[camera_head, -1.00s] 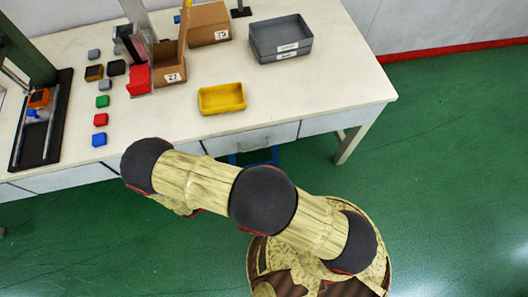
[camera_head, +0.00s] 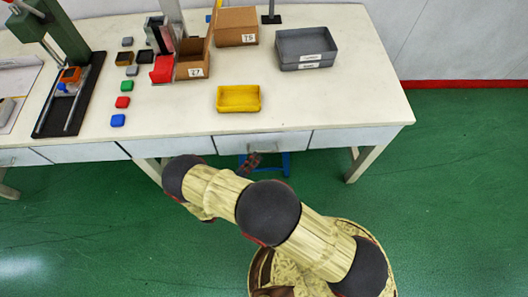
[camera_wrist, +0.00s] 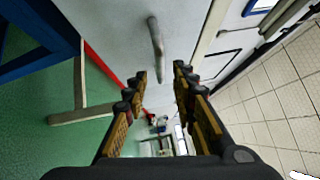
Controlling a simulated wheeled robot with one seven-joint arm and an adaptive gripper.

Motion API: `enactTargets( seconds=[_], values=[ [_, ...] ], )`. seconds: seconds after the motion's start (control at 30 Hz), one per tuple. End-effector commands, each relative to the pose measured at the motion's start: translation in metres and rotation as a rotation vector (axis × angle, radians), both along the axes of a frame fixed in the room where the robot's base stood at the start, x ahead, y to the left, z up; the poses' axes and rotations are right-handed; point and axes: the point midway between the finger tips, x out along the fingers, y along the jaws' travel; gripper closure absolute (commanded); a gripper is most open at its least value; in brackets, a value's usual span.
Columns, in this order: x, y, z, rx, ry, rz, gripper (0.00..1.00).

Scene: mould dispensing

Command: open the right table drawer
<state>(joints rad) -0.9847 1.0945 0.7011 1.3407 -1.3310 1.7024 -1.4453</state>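The right table drawer (camera_head: 290,138) has a pale front below the tabletop's front edge and looks flush with the table. In the wrist view, its grey front (camera_wrist: 190,22) fills the upper middle, with a curved metal bar handle (camera_wrist: 156,45) on it. My gripper (camera_wrist: 160,76) is open and empty, its fingers pointing at the drawer front. The handle lies just ahead of the fingertips, roughly in line with the gap, and looks apart from them. In the head view, my gripper (camera_head: 249,163) shows small and dark at the drawer, and the handle there is hard to make out.
The white table (camera_head: 350,105) bears a yellow tray (camera_head: 239,107), grey bins (camera_head: 307,59), cardboard boxes (camera_head: 236,41) and several small coloured blocks. A table leg (camera_head: 366,160) stands right of the drawer. A blue frame (camera_head: 285,161) is under the table. The green floor in front is open.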

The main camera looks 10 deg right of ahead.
Motion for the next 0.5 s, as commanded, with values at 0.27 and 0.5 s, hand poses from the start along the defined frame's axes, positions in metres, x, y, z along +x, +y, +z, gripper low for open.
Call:
enactTargets(
  seconds=[0.27, 0.5],
  values=[
    [0.028, -0.031, 0.004, 0.002, 0.0, -0.004, 0.73],
    [0.037, -0.04, 0.007, 0.002, -0.001, -0.001, 0.73]
  ],
)
